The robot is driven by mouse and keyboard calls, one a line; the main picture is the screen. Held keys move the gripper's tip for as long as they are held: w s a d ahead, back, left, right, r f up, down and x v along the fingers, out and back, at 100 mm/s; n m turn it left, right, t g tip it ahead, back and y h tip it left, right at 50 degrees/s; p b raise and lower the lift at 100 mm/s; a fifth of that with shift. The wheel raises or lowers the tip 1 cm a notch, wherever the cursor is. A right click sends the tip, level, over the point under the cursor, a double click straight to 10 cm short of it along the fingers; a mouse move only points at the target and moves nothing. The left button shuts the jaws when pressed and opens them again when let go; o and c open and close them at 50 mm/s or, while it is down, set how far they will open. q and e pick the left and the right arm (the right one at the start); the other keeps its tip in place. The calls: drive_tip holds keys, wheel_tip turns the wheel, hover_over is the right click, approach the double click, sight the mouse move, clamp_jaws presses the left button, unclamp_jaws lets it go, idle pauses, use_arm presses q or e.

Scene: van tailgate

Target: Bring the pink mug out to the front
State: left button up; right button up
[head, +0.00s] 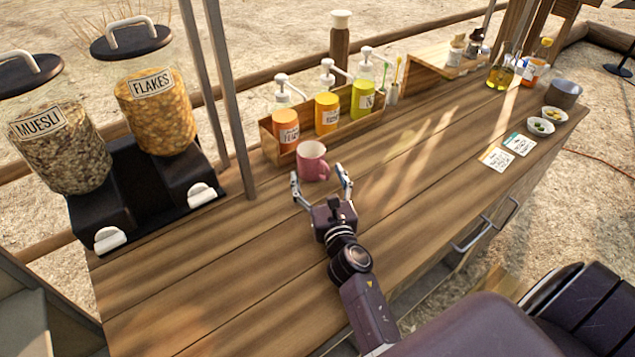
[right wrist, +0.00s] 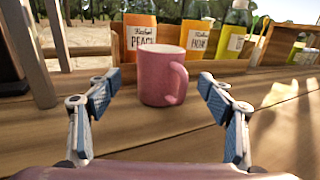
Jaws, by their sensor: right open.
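The pink mug (head: 312,163) stands upright on the wooden counter, close in front of the wooden bottle box. In the right wrist view the mug (right wrist: 160,76) is centred a little beyond the fingertips, with its handle on the right. My right gripper (head: 321,188) is open and empty, its two fingers spread on either side of the mug's near side. In the right wrist view the open right gripper (right wrist: 156,86) shows clear gaps between its fingers and the mug. My left gripper is not in view.
The wooden box (head: 272,148) with several pump bottles is right behind the mug. Cereal dispensers (head: 148,180) and two grey posts (head: 222,90) stand to the left. Cards (head: 497,159) and small bowls (head: 541,127) lie at the right. The counter's middle and front are clear.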

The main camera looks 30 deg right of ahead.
sight(308, 149)
drive_tip(key=shift+w+r, duration=0.1)
drive_tip(key=shift+w, duration=0.2)
drive_tip(key=shift+p+x, duration=0.3)
drive_tip(key=shift+x, duration=3.25)
drive_tip(key=shift+d, duration=0.1)
drive_tip(key=shift+c, duration=0.4)
